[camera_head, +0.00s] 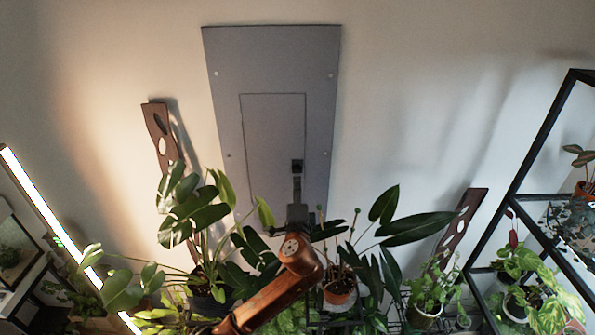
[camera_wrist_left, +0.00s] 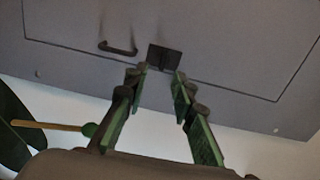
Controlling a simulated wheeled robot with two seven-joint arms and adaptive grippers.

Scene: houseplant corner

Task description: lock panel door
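The grey electrical panel (camera_head: 228,120) hangs on the wall, and its door (camera_head: 270,125) looks flush with the frame. A small dark latch (camera_head: 297,166) sits at the door's lower right edge. The latch plate (camera_wrist_left: 164,56) also shows in the left wrist view, with a dark pull handle (camera_wrist_left: 118,49) to its left. My left gripper (camera_head: 297,181) is just below the latch in the head view. In the wrist view its green-padded fingers (camera_wrist_left: 159,76) are apart, with the latch plate beyond the gap between their tips. Contact cannot be told. My right gripper is not in view.
Leafy potted plants crowd below the panel, with a terracotta pot (camera_head: 340,293) right of my left arm. A black shelf frame (camera_head: 530,150) with plants stands at right. A lit tube lamp (camera_head: 45,205) leans at left.

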